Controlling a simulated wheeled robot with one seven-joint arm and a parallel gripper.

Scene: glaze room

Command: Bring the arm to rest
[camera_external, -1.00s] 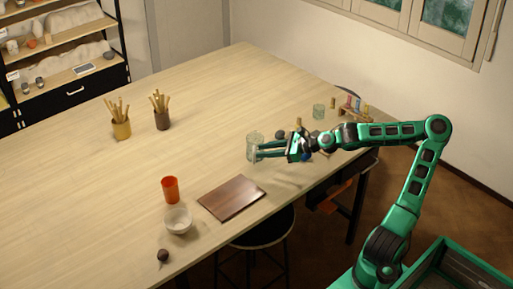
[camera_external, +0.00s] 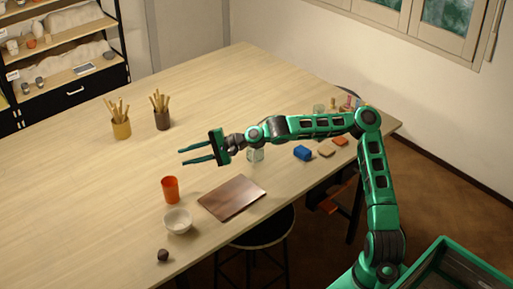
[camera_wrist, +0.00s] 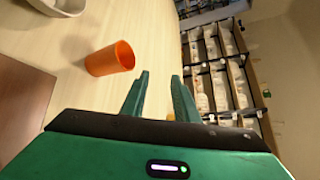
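My arm reaches out over the table from the right in the external view. My gripper (camera_external: 196,154) is above the table, behind the brown board and the orange cup, its fingers pointing left. The two green fingers are apart with nothing between them. In the wrist view my gripper (camera_wrist: 160,95) also shows a clear gap between its fingers.
An orange cup (camera_external: 170,189), a white bowl (camera_external: 178,221), a dark brown board (camera_external: 232,198) and a small dark ball (camera_external: 163,255) are near the front edge. Two brush pots stand farther back.

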